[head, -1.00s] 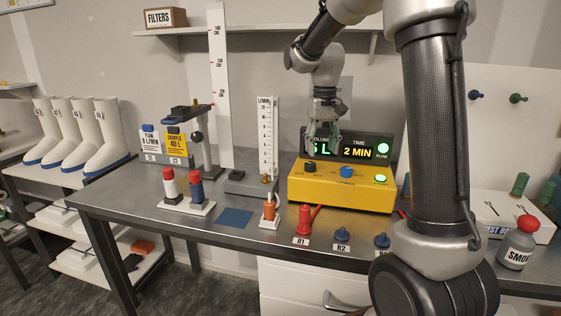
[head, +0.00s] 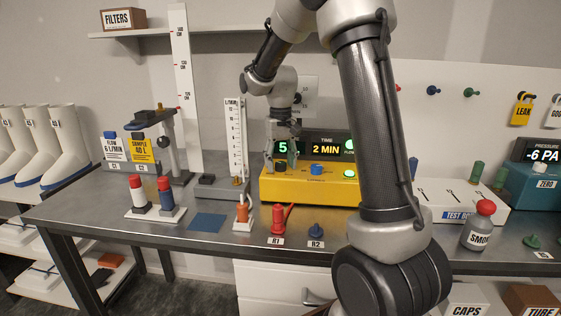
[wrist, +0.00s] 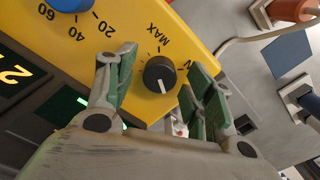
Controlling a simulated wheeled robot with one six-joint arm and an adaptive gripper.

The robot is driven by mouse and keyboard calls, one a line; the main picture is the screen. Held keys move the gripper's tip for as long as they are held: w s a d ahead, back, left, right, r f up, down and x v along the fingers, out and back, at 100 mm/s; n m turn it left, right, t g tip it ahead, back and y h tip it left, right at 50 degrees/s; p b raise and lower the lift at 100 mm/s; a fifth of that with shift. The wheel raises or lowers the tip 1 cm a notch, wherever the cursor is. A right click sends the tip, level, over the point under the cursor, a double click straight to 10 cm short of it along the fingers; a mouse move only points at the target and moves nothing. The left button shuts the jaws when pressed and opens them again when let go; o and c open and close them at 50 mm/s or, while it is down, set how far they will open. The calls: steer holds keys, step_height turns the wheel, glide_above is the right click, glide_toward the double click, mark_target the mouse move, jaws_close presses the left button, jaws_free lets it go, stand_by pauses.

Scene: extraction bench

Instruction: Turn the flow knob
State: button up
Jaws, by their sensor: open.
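The flow knob is a small black dial with a white pointer line and a MAX mark beside it. It sits on the yellow pump box (head: 335,193). In the wrist view the black knob (wrist: 159,74) lies between my gripper's two green-padded fingers, with a visible gap on both sides. My gripper (head: 279,160) is open and empty, pointing down at the left part of the box. In the head view it covers part of the knob. A blue knob (head: 316,169) with a number scale is to the right of it.
An upright flow scale (head: 234,140) stands close to the left. Orange, red and blue fittings stand in front. A blue mat (head: 208,223) lies on the bench.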

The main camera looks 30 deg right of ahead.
steer(key=c, duration=1)
steer(key=shift+c, duration=0.2)
steer(key=shift+m, duration=0.3)
steer(key=shift+m, duration=2.6)
steer(key=o, duration=1)
steer(key=shift+o, duration=0.2)
